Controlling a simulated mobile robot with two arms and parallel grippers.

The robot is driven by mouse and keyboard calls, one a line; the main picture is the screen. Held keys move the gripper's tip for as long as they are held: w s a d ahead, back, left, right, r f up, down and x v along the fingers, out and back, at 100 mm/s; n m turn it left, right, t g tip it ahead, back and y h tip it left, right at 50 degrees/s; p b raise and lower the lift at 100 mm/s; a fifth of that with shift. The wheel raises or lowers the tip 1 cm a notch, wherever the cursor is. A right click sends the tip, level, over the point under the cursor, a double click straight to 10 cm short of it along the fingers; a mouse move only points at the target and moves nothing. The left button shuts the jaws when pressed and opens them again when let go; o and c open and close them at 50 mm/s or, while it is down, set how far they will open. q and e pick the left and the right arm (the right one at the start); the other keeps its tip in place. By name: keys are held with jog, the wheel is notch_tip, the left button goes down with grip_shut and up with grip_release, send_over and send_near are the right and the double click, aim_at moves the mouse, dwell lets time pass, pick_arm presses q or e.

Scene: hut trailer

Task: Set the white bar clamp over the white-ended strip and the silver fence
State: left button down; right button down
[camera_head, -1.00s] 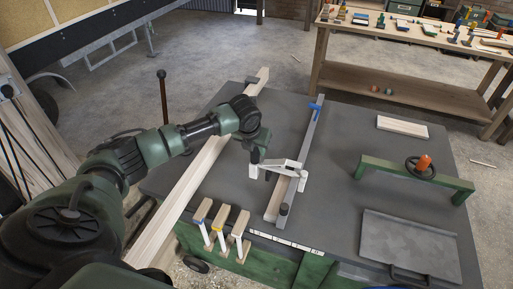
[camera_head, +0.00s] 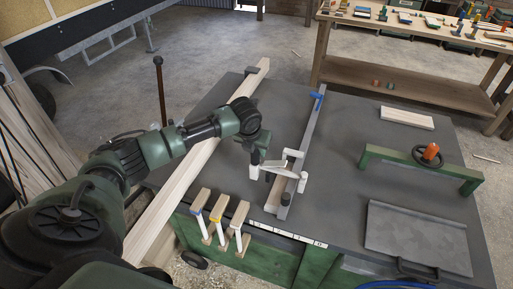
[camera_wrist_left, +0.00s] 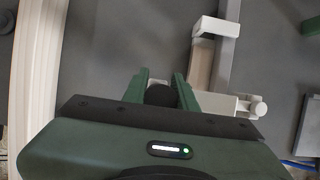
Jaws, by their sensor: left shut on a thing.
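My left gripper (camera_head: 256,152) is shut on the white bar clamp (camera_head: 277,168), above the middle of the grey table. The clamp reaches right to the silver fence (camera_head: 311,122), with white end parts near the strip and fence. The strip (camera_head: 274,200) is pale wood and lies along the fence's left side. In the left wrist view my fingers (camera_wrist_left: 160,92) close around a dark round part. There the clamp's white jaw (camera_wrist_left: 212,29) overlaps the fence (camera_wrist_left: 229,45) and the strip (camera_wrist_left: 203,65). I cannot tell whether the clamp touches them. My right gripper is out of view.
A long wooden beam (camera_head: 187,179) lies left of the clamp. To the right are a green frame with an orange knob (camera_head: 431,152), a metal tray (camera_head: 415,235) and a wood block (camera_head: 407,118). Table between is clear.

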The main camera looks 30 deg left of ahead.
pick_arm(q)
jog(key=shift+f+b, duration=0.75)
jog(key=shift+f, duration=1.4)
jog(key=c, duration=1)
grip_release()
jog(key=shift+c, duration=0.2)
jog(key=shift+o, duration=0.9)
jog(key=shift+s+f, duration=0.1)
jog(key=o, duration=0.3)
jog(key=shift+r, duration=0.2)
notch_tip(320, 180, up, 9)
jog(key=p, duration=0.9)
jog(key=shift+f, duration=0.1)
